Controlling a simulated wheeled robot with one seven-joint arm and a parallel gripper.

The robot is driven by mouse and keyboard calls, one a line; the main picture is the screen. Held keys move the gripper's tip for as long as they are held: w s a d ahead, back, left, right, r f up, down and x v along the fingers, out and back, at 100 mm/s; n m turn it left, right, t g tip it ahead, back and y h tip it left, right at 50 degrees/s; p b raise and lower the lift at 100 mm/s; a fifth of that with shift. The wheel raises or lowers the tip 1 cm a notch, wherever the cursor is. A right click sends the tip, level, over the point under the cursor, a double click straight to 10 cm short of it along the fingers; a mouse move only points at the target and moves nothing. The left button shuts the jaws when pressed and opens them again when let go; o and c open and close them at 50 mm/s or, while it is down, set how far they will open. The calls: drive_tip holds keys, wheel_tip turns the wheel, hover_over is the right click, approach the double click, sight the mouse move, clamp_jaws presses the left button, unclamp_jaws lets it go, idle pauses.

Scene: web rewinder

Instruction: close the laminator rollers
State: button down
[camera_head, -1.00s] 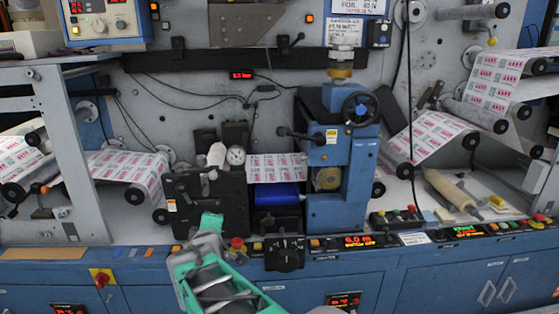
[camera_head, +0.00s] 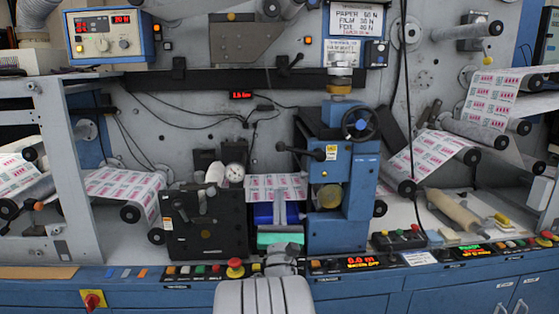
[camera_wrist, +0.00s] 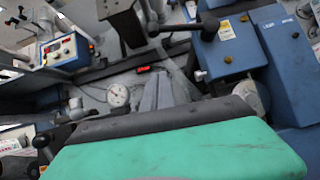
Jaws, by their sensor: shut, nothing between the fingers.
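The laminator is a blue upright unit (camera_head: 339,185) right of centre, with a black handwheel (camera_head: 360,123) and a black lever (camera_head: 303,152) pointing left from its upper block. The blue block also shows in the wrist view (camera_wrist: 233,52), with a black lever (camera_wrist: 183,31) beside it. A blue roller (camera_head: 262,213) lies left of the unit, under the printed web (camera_head: 257,185), partly hidden by my gripper. My gripper (camera_head: 280,182) is shut and empty, in front of the web and below the lever, apart from it. Its grey fingers show in the wrist view (camera_wrist: 164,90). The roller gap is not visible.
A black slitter-like box (camera_head: 205,228) stands just left of my gripper, with a round dial (camera_head: 236,174) behind it. A control strip with buttons (camera_head: 200,269) runs along the front edge. A tan roll (camera_head: 452,210) lies on the right of the deck.

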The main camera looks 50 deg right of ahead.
sight(301, 151)
drive_tip(key=w+d+r+p, duration=0.3)
drive_tip(key=d+r+p, duration=0.1)
drive_tip(key=r+p, duration=0.4)
drive_tip(key=shift+r+p, duration=0.3)
drive_tip(key=shift+p, duration=0.25)
drive_tip(key=shift+s+d, duration=0.1)
drive_tip(key=shift+m+b, duration=0.4)
drive_tip(key=shift+b, duration=0.25)
